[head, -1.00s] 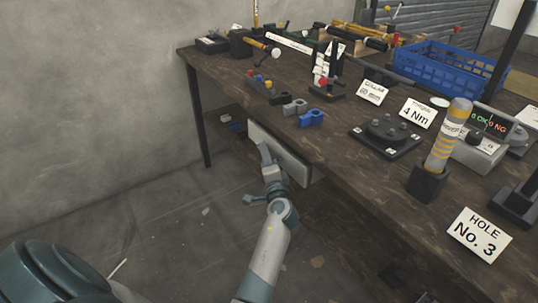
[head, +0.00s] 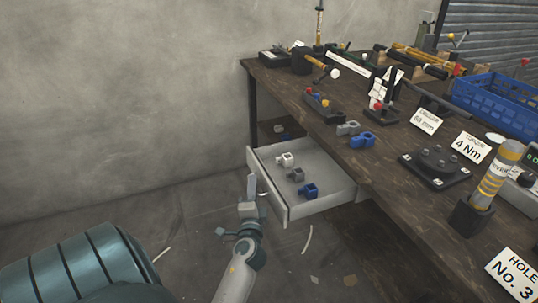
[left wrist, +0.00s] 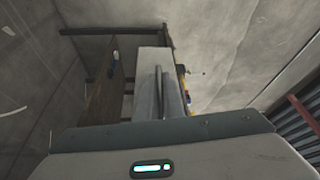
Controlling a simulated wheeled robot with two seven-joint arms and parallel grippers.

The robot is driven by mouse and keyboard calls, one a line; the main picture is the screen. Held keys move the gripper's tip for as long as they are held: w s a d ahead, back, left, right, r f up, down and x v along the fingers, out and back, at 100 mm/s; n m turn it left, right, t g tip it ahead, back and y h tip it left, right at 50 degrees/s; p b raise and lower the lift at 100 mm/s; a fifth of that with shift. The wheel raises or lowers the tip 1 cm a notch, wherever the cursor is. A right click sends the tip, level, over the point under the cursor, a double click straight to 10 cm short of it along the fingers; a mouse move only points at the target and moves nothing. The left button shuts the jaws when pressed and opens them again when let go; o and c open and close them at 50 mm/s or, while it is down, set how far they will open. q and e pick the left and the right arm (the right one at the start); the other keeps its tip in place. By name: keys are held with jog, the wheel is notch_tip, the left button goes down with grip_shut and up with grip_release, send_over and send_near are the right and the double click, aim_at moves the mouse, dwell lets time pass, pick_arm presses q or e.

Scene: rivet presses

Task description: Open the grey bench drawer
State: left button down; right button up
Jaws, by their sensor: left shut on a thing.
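The grey bench drawer (head: 320,198) stands pulled out from under the bench top, its inside showing. In it lie a white clamp-like part (head: 285,160), a grey one (head: 296,175) and a blue one (head: 308,190). My left gripper (head: 258,188) is at the outer face of the drawer front, shut on the drawer handle, which its fingers mostly hide. In the left wrist view the fingers (left wrist: 165,92) reach toward the pale drawer front (left wrist: 149,65). My right gripper is in neither view.
The dark wooden bench (head: 390,185) carries a blue crate (head: 495,100), a grey clamp (head: 348,128), a blue clamp (head: 362,140), a black fixture (head: 435,168) and signs. A grey wall stands behind. The floor left of the drawer is mostly clear.

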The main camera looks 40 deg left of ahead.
pick_arm(q)
jog(key=shift+s+a, duration=0.3)
jog(key=shift+s, duration=0.3)
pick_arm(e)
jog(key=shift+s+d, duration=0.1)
pick_arm(q)
jog(key=c, duration=1.9)
grip_release()
jog(key=shift+f, duration=0.1)
